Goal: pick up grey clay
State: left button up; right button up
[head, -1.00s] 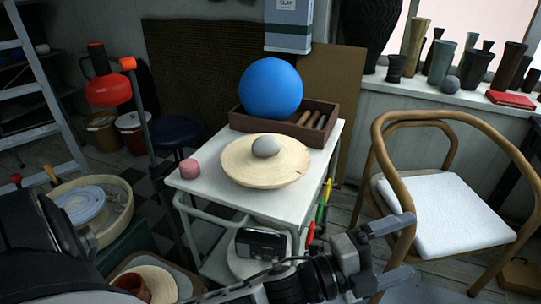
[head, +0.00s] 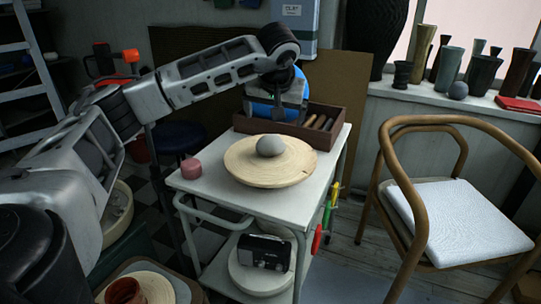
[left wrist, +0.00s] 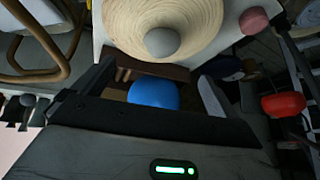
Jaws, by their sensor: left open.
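The grey clay (head: 270,146) is a smooth ball resting on a round pale wooden disc (head: 240,172) on top of the white cart. It also shows in the left wrist view (left wrist: 162,41), near the top middle. My left gripper (head: 277,118) is open and points down. In the head view it appears behind and above the clay, in front of the blue ball (head: 262,108). My right gripper is not in view.
A wooden tray (head: 327,139) with tools stands at the cart's back. A pink block (head: 191,168) sits at the cart's left edge. A wooden chair (head: 455,215) stands at the right.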

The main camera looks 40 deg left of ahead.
aim_at(272, 140)
pick_arm(q)
jog(key=x, duration=0.6)
jog(key=b+x, duration=0.1)
jog(key=x, duration=0.3)
jog(key=shift+a+r, duration=0.15)
jog(key=shift+a, duration=0.25)
jog(key=shift+b+x, duration=0.35)
jog(key=shift+x, duration=2.45)
jog(key=shift+w+d, duration=0.1)
jog(key=c, duration=1.8)
jog(key=shift+w+r, duration=0.1)
jog(key=shift+r, duration=0.1)
